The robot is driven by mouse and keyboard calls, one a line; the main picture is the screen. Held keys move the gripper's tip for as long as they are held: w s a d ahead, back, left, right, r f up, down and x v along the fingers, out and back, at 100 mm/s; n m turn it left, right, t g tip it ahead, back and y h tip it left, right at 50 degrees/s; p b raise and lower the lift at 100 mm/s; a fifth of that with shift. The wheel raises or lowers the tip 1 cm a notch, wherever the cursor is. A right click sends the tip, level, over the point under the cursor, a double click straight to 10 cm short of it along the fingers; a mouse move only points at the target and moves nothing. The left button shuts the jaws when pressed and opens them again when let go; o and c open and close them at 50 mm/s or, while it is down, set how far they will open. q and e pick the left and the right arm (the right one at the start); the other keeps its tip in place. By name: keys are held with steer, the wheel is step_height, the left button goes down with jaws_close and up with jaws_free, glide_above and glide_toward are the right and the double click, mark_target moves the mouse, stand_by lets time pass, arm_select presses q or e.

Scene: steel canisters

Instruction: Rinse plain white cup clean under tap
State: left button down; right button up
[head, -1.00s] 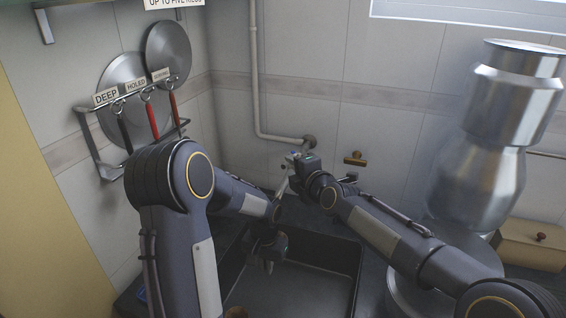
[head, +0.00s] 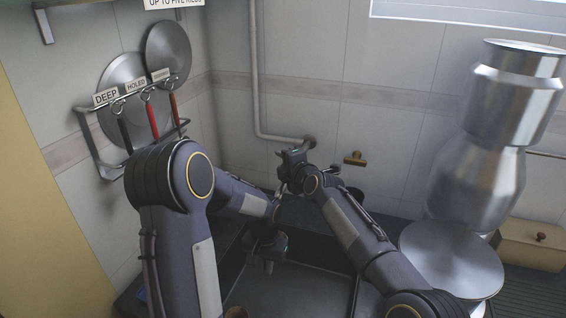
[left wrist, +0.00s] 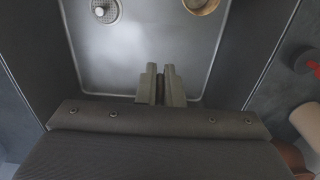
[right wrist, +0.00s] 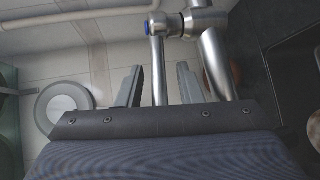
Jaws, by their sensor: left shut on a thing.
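No white cup can be made out in any view. My left gripper (head: 268,266) hangs over the dark sink (head: 300,292), pointing down. In the left wrist view its fingers (left wrist: 161,82) are nearly together; whatever lies between them is hidden. My right gripper (head: 281,190) is at the tap by the back wall. In the right wrist view its fingers (right wrist: 157,88) are apart, on either side of the thin steel rod (right wrist: 158,68) of the tap. The tap body (right wrist: 196,20) has a blue-marked end and a thicker pipe. No running water is visible.
A brown round object (left wrist: 201,5) lies in the sink near the drain (left wrist: 104,10). A tall steel canister (head: 485,130) and a round steel top (head: 452,258) stand at right. Utensils hang from a rack (head: 95,150) at left. A wall pipe (head: 256,80) runs behind the tap.

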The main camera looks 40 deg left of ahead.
jaws_close()
steer(key=shift+d+f+n+g, duration=0.1)
steer(key=shift+d+n+g, duration=0.05)
steer(key=shift+n+g, duration=0.2)
steer(key=shift+w+d+n+g+y, duration=0.1)
steer(key=shift+d+n+g+y, duration=0.25)
steer(key=shift+n+g, duration=0.4)
steer(key=shift+w+d+n+g+y, duration=0.15)
steer(key=shift+n+g+y, duration=0.3)
steer(key=shift+g, duration=0.45)
steer(key=shift+s, duration=0.1)
steer(key=shift+o, duration=0.2)
jaws_free()
